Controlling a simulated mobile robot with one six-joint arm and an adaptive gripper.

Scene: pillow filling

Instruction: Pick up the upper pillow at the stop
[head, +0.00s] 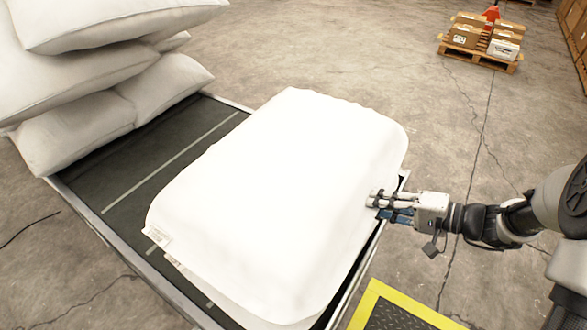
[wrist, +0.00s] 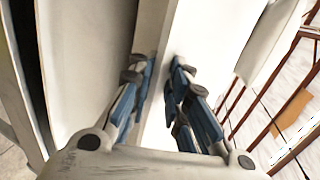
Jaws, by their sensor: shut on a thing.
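The upper pillow (head: 280,185) is large, white and puffed. It lies flat at the near end of the dark conveyor, on top of a lower pillow (head: 235,302) that shows only along the near edge. My gripper (head: 376,203) is at the upper pillow's right edge, with its fingers shut on that edge. In the wrist view, the blue-padded fingers of my gripper (wrist: 163,72) stand on either side of a narrow white fold of the upper pillow. The fold's far side is hidden, and the upper pillow covers most of the lower one.
The conveyor (head: 100,185) has a dark belt with pale lines and metal side rails. A pile of white pillows (head: 75,85) stands at its far left. A yellow-edged plate (head: 395,312) lies at the bottom right. A pallet of boxes (head: 480,45) stands far off on open concrete floor.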

